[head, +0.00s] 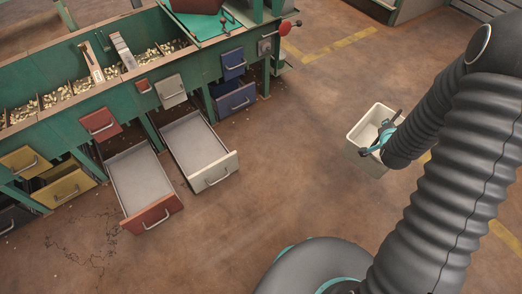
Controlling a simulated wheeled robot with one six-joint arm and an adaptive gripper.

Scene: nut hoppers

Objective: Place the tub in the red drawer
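The tub (357,135) is a cream, open-topped box, upright at the right of the head view. My gripper (381,133) is at its right side, with dark finger parts and teal parts at the rim. Both the closing of the fingers and whether the tub touches the floor are unclear. The large red drawer (151,215) is pulled out at the lower left, below the bench. Its grey inside looks empty. The tub is well to the right of the drawer, apart from it.
A white drawer (216,174) stands open and empty beside the red one. The green bench (112,98) holds nut hoppers above small red, white and blue drawers. A yellow drawer (63,189) is partly open at left. Open brown floor (280,170) lies between tub and drawers.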

